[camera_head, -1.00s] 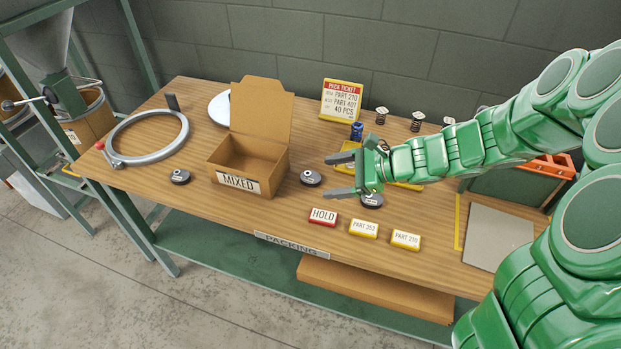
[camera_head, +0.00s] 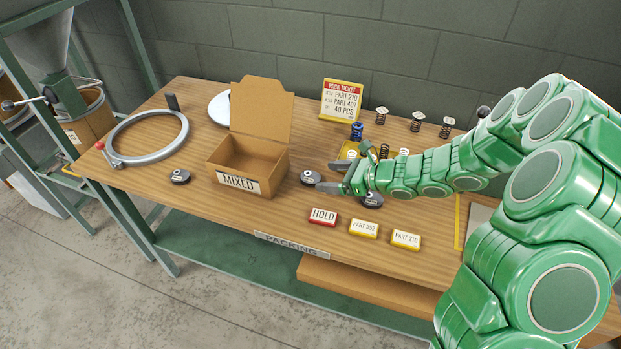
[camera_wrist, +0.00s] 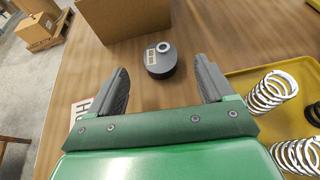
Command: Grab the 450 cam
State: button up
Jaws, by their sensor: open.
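Three dark round cams lie on the wooden table: a left cam (camera_head: 180,177) left of the box, a middle cam (camera_head: 310,177) right of the box, and a right cam (camera_head: 371,201) partly hidden by my gripper. Their small labels are too small to read. My gripper (camera_head: 331,177) is open and empty, low over the table, with its fingers pointing left toward the middle cam. In the wrist view one cam (camera_wrist: 161,64), apparently the middle one, lies ahead between the spread fingers, with its pale hub and label showing. I see no contact with it.
The open MIXED box (camera_head: 239,183) stands just beyond the middle cam. A red HOLD block (camera_head: 323,217) and two yellow part blocks (camera_head: 363,229) sit along the front. A yellow tray (camera_wrist: 237,88) with springs (camera_wrist: 270,92) is close on the right in the wrist view.

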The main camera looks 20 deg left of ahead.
aim_at(313, 177)
jog(key=x, duration=0.3)
jog(key=shift+a+f, duration=0.25)
jog(key=shift+f, duration=0.05)
jog(key=shift+x, duration=0.8)
jog(key=shift+c, duration=0.3)
jog(key=c, duration=1.3)
jog(key=shift+r, duration=0.15)
